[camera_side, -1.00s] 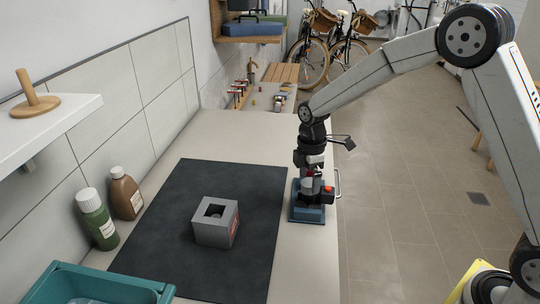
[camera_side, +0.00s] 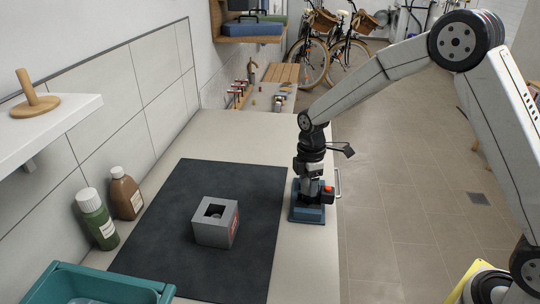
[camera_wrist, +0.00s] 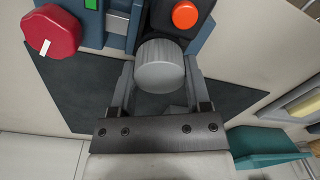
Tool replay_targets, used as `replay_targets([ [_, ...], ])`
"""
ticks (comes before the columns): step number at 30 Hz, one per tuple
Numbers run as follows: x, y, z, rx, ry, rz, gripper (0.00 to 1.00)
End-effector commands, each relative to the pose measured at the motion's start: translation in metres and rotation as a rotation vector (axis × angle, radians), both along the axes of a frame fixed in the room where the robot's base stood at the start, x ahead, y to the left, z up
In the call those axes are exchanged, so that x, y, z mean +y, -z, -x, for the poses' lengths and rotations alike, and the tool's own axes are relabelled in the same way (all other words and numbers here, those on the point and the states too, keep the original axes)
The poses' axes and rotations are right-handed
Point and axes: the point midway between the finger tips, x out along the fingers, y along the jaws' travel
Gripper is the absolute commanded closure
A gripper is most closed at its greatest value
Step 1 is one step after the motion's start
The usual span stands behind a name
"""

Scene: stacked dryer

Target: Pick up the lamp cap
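The lamp cap looks to be the grey ribbed cylinder (camera_wrist: 160,66) in the wrist view, standing on the blue device (camera_side: 307,214) at the worktop's right edge. My gripper (camera_wrist: 160,75) points down over it, one finger on each side. The fingers are spread around the cap; whether they touch its sides is unclear. In the side view my gripper (camera_side: 308,190) sits low over the device and mostly hides the cap. A grey box (camera_side: 215,233) with a square opening stands on the dark mat (camera_side: 175,262), something round and pale inside.
The device carries an orange-red button (camera_wrist: 185,15) close to the cap and a red knob (camera_wrist: 51,31). Green (camera_side: 98,219) and brown (camera_side: 126,193) bottles stand by the wall. A teal bin (camera_side: 95,280) is at the front left. The mat around the box is clear.

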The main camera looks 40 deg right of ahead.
Motion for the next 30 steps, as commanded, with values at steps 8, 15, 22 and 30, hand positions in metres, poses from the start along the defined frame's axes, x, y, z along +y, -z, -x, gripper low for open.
replay_targets([
  [8,0.000,0.000,0.000,0.000,0.000,0.000,1.00],
  [15,0.000,-0.005,0.000,-0.001,0.000,-0.001,1.00],
  [22,0.000,-0.027,-0.001,-0.003,0.000,-0.001,1.00],
  [30,0.000,-0.055,0.019,-0.002,0.000,-0.002,1.00],
])
